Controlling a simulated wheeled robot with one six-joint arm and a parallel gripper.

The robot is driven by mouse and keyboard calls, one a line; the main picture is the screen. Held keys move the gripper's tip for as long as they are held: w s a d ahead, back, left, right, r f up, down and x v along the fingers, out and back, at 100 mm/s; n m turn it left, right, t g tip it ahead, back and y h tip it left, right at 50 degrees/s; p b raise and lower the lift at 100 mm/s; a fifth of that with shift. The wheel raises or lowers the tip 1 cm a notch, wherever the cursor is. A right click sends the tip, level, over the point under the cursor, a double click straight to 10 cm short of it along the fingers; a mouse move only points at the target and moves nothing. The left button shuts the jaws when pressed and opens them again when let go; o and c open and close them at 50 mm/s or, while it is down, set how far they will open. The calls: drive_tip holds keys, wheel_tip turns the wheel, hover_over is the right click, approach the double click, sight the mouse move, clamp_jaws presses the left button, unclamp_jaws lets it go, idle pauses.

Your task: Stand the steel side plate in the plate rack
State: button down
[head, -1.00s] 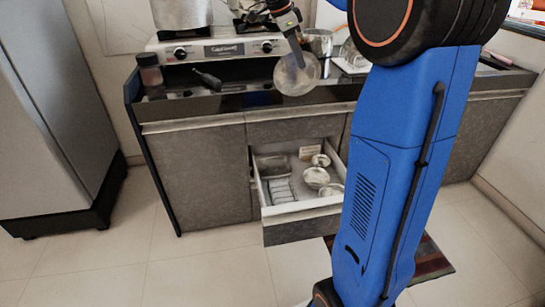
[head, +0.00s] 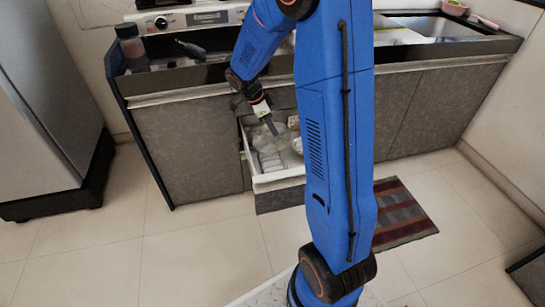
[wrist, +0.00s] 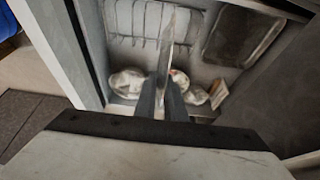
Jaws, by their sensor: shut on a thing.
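The steel side plate (head: 266,140) is in my gripper (head: 272,127), held over the open drawer. In the wrist view my gripper (wrist: 172,108) has its fingers closed on the plate (wrist: 168,42), which shows nearly edge-on, so it is held upright. The plate rack (wrist: 142,20) is a row of wire slots lying in the drawer, beyond the plate's edge. In the head view the rack (head: 272,164) is partly hidden by the plate. I cannot tell whether plate and rack touch.
The open drawer (head: 280,181) also holds bowls (wrist: 128,82) and a dark rectangular tray (wrist: 240,36). A stove (head: 190,17) stands on the counter. A striped mat (head: 405,217) lies on the floor.

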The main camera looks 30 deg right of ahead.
sight(276, 149)
drive_tip(key=shift+f, duration=4.1)
drive_tip(key=shift+f, duration=0.15)
drive_tip(key=c, duration=1.9)
unclamp_jaws()
drive_tip(key=shift+o, duration=0.3)
